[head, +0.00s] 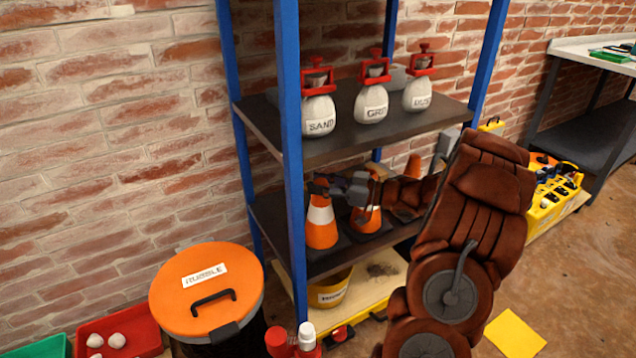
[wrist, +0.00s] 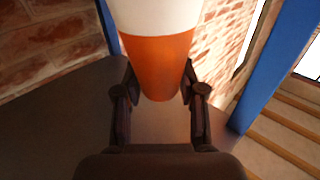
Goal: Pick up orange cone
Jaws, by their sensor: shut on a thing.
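An orange cone (head: 321,235) with a white band stands upright at the left of the blue rack's middle shelf, just behind the front post. My gripper (head: 325,186) reaches in from the right and is shut on its top. In the wrist view the orange and white cone (wrist: 160,65) fills the space between my two dark fingers (wrist: 160,95). A second orange cone (head: 368,218) stands just right of it, partly hidden by my arm. A third orange cone (head: 413,166) shows farther back, mostly hidden.
The blue post (head: 291,170) stands close to the left cone. The upper shelf (head: 345,140) holds SAND, GRIT and another bag above my arm. A yellow bucket (head: 330,290) sits below. An orange-lidded bin (head: 206,285) stands in front left.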

